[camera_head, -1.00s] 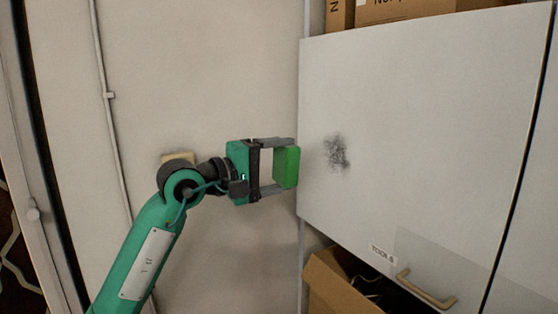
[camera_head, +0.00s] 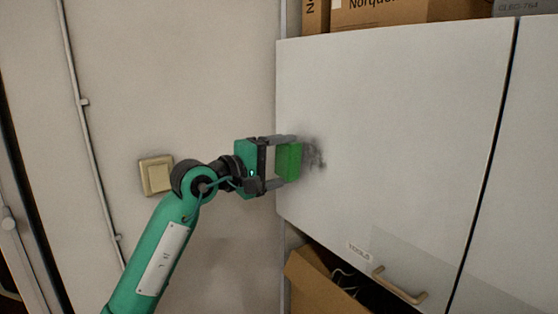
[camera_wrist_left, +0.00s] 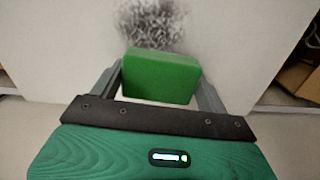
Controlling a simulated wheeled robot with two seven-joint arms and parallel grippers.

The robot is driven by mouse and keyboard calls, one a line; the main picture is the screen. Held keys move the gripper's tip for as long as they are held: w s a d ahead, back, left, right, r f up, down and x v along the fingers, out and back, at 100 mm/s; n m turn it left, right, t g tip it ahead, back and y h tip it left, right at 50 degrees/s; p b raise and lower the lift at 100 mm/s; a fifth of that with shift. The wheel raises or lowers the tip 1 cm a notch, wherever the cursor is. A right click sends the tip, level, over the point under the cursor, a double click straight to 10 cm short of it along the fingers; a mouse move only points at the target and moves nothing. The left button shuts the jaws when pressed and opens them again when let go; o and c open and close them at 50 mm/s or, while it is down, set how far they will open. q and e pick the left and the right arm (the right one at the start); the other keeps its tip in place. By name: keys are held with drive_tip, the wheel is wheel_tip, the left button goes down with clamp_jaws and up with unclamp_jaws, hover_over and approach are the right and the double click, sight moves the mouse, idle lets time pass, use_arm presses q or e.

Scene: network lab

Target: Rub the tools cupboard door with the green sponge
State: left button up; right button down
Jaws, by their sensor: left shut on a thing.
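My left gripper (camera_head: 289,160) is shut on the green sponge (camera_head: 288,162) and holds it at the left part of the white tools cupboard door (camera_head: 400,130). A dark smudge (camera_head: 316,154) on the door shows just right of the sponge, partly hidden behind it. In the left wrist view the sponge (camera_wrist_left: 160,76) sits between the two fingers (camera_wrist_left: 160,82), with the smudge (camera_wrist_left: 150,24) just beyond it. I cannot tell whether the sponge touches the door. The right gripper is not in view.
The door has a handle (camera_head: 399,286) and a label (camera_head: 358,251) near its lower edge. Cardboard boxes stand on top (camera_head: 400,12), and an open box (camera_head: 318,285) is below. A light switch (camera_head: 156,175) is on the wall at left.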

sight(326, 166)
use_arm(q)
drive_tip(key=shift+w+d, duration=0.1)
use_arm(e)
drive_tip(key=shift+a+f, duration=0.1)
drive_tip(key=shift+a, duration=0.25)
use_arm(q)
drive_tip(key=shift+w+d, duration=0.45)
drive_tip(key=shift+d, duration=0.15)
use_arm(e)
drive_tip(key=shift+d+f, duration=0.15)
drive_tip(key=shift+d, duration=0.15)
use_arm(q)
drive_tip(key=shift+s+d+f+b, duration=0.1)
drive_tip(key=shift+s+d+b, duration=0.6)
drive_tip(key=shift+s+b, duration=0.3)
drive_tip(key=shift+s+d, duration=0.4)
drive_tip(key=shift+s, duration=0.2)
drive_tip(key=shift+s+d+b, duration=0.7)
drive_tip(key=shift+s+b, duration=0.1)
drive_tip(key=shift+s, duration=0.1)
drive_tip(key=shift+s+d+b, duration=0.4)
drive_tip(key=shift+s+d, duration=0.1)
drive_tip(key=shift+s, duration=0.1)
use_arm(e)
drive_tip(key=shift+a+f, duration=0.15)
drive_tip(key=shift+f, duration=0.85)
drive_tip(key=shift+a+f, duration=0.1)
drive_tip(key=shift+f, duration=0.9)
